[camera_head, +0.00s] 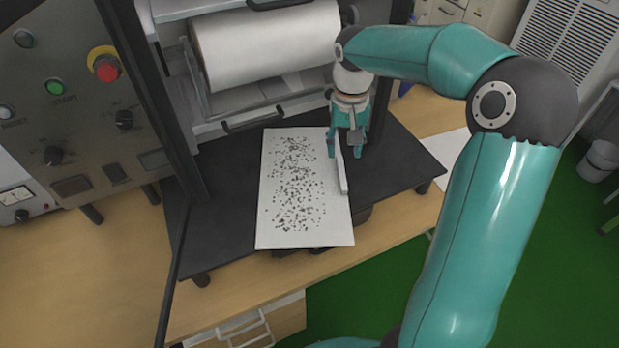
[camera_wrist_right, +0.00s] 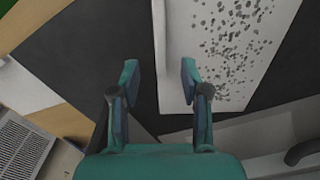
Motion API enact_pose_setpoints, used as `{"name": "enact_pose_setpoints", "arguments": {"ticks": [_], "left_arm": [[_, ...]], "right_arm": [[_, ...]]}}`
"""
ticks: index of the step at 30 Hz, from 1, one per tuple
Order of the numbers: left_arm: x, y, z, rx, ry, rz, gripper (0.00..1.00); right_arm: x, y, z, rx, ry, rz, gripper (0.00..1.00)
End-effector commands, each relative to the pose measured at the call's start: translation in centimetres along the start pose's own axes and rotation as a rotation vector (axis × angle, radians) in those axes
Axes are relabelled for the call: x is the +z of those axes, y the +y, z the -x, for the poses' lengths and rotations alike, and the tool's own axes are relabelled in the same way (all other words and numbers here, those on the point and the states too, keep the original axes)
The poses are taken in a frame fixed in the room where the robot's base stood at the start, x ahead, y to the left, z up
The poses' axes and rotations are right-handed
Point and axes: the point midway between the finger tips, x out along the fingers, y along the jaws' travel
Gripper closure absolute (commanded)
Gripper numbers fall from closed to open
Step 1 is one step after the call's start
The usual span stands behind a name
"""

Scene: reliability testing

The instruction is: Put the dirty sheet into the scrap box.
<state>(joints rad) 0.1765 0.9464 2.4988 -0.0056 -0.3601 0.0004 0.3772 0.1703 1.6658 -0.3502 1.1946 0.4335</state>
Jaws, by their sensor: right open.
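The dirty sheet (camera_head: 275,215), white with many dark specks, lies flat on the black platform (camera_head: 235,170) below a large white roll. It also shows in the right wrist view (camera_wrist_right: 180,50). A narrow pale strip (camera_head: 342,178) stands along its right edge. My right gripper (camera_head: 345,148) is open over this edge, pointing down, with the strip between its fingers in the head view. In the right wrist view my right gripper (camera_wrist_right: 160,82) shows apart fingers with nothing clamped. Contact cannot be told. I cannot make out a scrap box for certain. My left gripper is out of view.
A control panel (camera_head: 75,110) with a red button (camera_head: 106,69) stands at the left. The white roll (camera_head: 265,45) sits in the machine behind the sheet. The wooden table (camera_head: 400,215) has bare room in front. A pale bin (camera_head: 598,162) stands on the green floor at far right.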

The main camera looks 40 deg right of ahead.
Motion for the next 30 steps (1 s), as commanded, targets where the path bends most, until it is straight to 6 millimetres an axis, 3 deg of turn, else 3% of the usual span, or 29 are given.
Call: {"name": "enact_pose_setpoints", "arguments": {"ticks": [3, 11, 18, 28, 30], "left_arm": [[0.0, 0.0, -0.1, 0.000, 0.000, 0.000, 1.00], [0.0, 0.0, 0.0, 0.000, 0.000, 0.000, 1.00], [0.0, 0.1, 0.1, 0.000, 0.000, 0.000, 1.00], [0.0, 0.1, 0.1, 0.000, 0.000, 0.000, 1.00], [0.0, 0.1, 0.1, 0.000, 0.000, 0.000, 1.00]], "right_arm": [[0.0, 0.0, -1.5, 0.000, -0.001, -0.001, 0.54], [0.2, 0.0, -3.2, 0.000, -0.003, -0.002, 0.54], [0.3, 0.1, -6.5, 0.001, -0.002, 0.000, 0.54], [0.3, 0.1, -7.2, -0.001, 0.001, -0.002, 0.54], [0.3, 0.0, -7.2, -0.001, 0.001, -0.001, 0.66]]}}
